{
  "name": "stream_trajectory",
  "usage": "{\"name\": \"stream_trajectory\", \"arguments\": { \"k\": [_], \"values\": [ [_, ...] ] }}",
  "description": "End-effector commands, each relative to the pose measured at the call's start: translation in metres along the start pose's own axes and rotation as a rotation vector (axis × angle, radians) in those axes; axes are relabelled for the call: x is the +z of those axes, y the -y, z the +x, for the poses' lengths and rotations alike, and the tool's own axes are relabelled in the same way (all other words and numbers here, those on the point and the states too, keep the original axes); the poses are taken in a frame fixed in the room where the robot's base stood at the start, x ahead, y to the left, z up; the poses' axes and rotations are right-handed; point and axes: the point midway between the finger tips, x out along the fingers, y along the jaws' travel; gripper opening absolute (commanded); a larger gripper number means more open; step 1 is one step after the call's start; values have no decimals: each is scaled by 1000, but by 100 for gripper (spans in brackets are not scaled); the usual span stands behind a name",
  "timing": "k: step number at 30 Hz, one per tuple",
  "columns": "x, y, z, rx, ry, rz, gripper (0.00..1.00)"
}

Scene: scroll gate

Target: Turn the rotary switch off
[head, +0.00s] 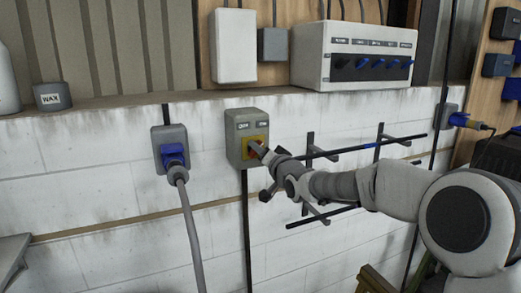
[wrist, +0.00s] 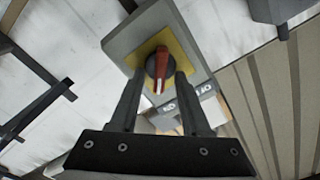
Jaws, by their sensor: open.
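The rotary switch is a grey box (head: 241,127) on the white block wall, with a yellow plate and a red knob. In the wrist view the red knob (wrist: 158,62) has a white mark and stands on the yellow plate (wrist: 178,45). My gripper (wrist: 160,75) is open, with one dark finger on each side of the knob. I cannot tell whether either finger touches it. In the head view my gripper (head: 261,154) reaches the plate from the right and hides most of the knob. The lettering on the box is too small to read surely.
A blue plug in a grey socket (head: 171,145) with a hanging cable is left of the switch. Black rack bars (head: 350,147) stick out of the wall to the right, close to my arm. A white control box (head: 352,55) stands on the ledge above.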

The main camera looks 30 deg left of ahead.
Motion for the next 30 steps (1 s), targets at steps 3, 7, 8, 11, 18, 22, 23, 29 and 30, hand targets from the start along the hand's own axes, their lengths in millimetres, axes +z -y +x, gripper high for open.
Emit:
{"name": "stream_trajectory", "arguments": {
  "k": [3,7,8,11,18,22,23,29,30],
  "values": [
    [0,0,0,0,0,0,47],
    [0,0,0,0,0,0,29],
    [0,0,0,0,0,0,24],
    [0,0,0,0,0,0,6],
    [0,0,0,0,-1,0,0],
    [0,0,0,0,-1,-4,0],
    [0,0,0,0,-1,-7,0],
    [1,-1,0,-1,-3,-60,0],
    [2,-1,0,-1,-3,-80,0]
  ]
}}
